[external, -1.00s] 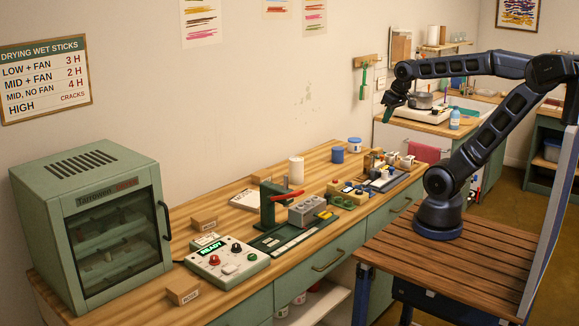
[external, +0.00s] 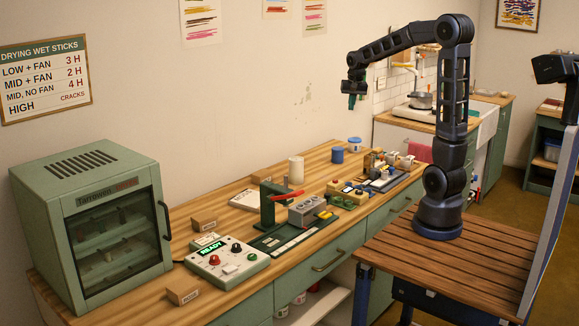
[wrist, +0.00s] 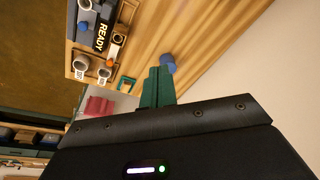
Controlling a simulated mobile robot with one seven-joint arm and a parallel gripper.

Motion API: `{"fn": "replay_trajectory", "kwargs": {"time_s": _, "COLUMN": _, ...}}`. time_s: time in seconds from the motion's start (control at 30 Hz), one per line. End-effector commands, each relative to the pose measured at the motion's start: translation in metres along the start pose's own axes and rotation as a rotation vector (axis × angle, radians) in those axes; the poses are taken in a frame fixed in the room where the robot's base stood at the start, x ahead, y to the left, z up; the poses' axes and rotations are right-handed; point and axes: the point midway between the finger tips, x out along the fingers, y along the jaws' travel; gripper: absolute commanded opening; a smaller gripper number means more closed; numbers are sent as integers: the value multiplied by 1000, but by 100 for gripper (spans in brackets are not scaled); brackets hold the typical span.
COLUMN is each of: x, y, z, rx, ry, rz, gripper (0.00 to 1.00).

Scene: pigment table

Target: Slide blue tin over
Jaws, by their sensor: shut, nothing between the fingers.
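A blue tin (external: 338,155), a short plain cylinder, stands near the back of the wooden table by the wall. Behind it to the right stands a pale tub with a blue lid (external: 354,144). My gripper (external: 352,104) hangs in the air above this area, fingers pointing down, clear of both. In the wrist view, its green fingers (wrist: 157,88) are shut together with nothing between them. A blue round thing (wrist: 168,62) shows just past the fingertips, partly hidden by them; it looks like the blue tin.
A white cylinder (external: 296,170) stands left of the blue tin. A tray with small cups (wrist: 80,62) and a panel reading READY (wrist: 103,36) show in the wrist view. A green press with a red lever (external: 287,195) stands mid-table. Bare wood lies around the tin.

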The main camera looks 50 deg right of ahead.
Motion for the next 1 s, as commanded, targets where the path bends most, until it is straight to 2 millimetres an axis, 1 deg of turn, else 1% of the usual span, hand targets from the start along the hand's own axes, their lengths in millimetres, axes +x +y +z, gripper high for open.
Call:
{"fn": "replay_trajectory", "kwargs": {"time_s": 0.03, "x": 11, "y": 0, "z": -15, "rx": 36, "ry": -10, "rz": 9, "gripper": 0}}
{"fn": "replay_trajectory", "kwargs": {"time_s": 0.17, "x": 36, "y": -2, "z": -50, "rx": 131, "ry": -29, "rz": 26, "gripper": 0}}
{"fn": "replay_trajectory", "kwargs": {"time_s": 0.33, "x": 73, "y": 1, "z": -94, "rx": 254, "ry": -53, "rz": 49, "gripper": 0}}
{"fn": "replay_trajectory", "kwargs": {"time_s": 0.47, "x": 105, "y": 6, "z": -126, "rx": 350, "ry": -71, "rz": 66, "gripper": 0}}
{"fn": "replay_trajectory", "kwargs": {"time_s": 0.6, "x": 142, "y": 16, "z": -160, "rx": 456, "ry": -91, "rz": 85, "gripper": 0}}
{"fn": "replay_trajectory", "kwargs": {"time_s": 0.67, "x": 159, "y": 21, "z": -173, "rx": 500, "ry": -99, "rz": 93, "gripper": 0}}
{"fn": "replay_trajectory", "kwargs": {"time_s": 0.8, "x": 198, "y": 34, "z": -202, "rx": 601, "ry": -117, "rz": 110, "gripper": 0}}
{"fn": "replay_trajectory", "kwargs": {"time_s": 0.9, "x": 222, "y": 43, "z": -218, "rx": 663, "ry": -127, "rz": 120, "gripper": 0}}
{"fn": "replay_trajectory", "kwargs": {"time_s": 1.0, "x": 239, "y": 50, "z": -228, "rx": 707, "ry": -135, "rz": 128, "gripper": 0}}
